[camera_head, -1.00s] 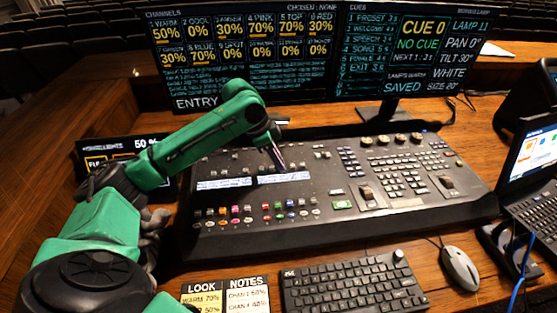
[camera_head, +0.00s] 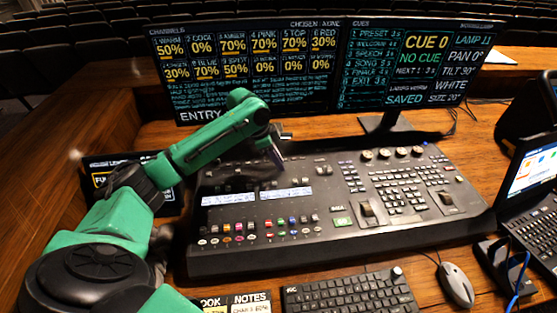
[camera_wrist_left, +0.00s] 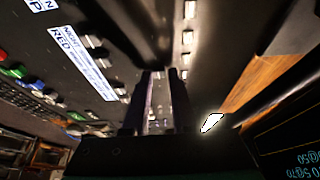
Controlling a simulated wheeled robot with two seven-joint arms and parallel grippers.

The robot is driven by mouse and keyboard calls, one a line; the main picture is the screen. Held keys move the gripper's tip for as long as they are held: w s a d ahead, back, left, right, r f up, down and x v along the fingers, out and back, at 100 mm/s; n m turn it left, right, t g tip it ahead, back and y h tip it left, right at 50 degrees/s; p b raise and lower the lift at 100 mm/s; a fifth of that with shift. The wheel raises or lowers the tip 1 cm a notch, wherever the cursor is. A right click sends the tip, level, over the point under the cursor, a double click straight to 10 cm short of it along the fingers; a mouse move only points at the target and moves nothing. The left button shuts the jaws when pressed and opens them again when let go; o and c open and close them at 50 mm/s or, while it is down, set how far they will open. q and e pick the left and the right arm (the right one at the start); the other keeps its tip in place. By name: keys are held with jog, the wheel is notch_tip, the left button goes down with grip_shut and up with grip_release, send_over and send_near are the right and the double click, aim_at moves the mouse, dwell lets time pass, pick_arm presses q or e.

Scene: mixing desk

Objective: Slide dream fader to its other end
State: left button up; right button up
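The black mixing desk (camera_head: 330,215) lies on the wooden table. Small pale fader caps sit in rows behind its two lit label strips (camera_head: 229,198). The dream label cannot be read, so I cannot tell which fader it is. My left gripper (camera_head: 276,158) points down at the desk's back left part, behind the strips. In the left wrist view its two dark fingers (camera_wrist_left: 162,75) stand a little apart. Pale caps show on both sides, such as a fader cap (camera_wrist_left: 187,37) on the right. Contact with a cap cannot be made out. My right gripper is out of view.
Two dark monitors (camera_head: 243,68) stand behind the desk. A small screen (camera_head: 100,180) is partly hidden by my left arm. A keyboard (camera_head: 350,297), a mouse (camera_head: 456,284) and a laptop (camera_head: 535,185) lie in front and to the right. Bare wood shows between desk and monitors.

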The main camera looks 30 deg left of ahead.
pick_arm(q)
jog(key=o, duration=0.3)
jog(key=shift+w+r, duration=0.1)
jog(key=shift+r, duration=0.05)
jog(key=b+v, duration=0.1)
jog(key=v, duration=1.3)
jog(key=shift+a+r, duration=0.15)
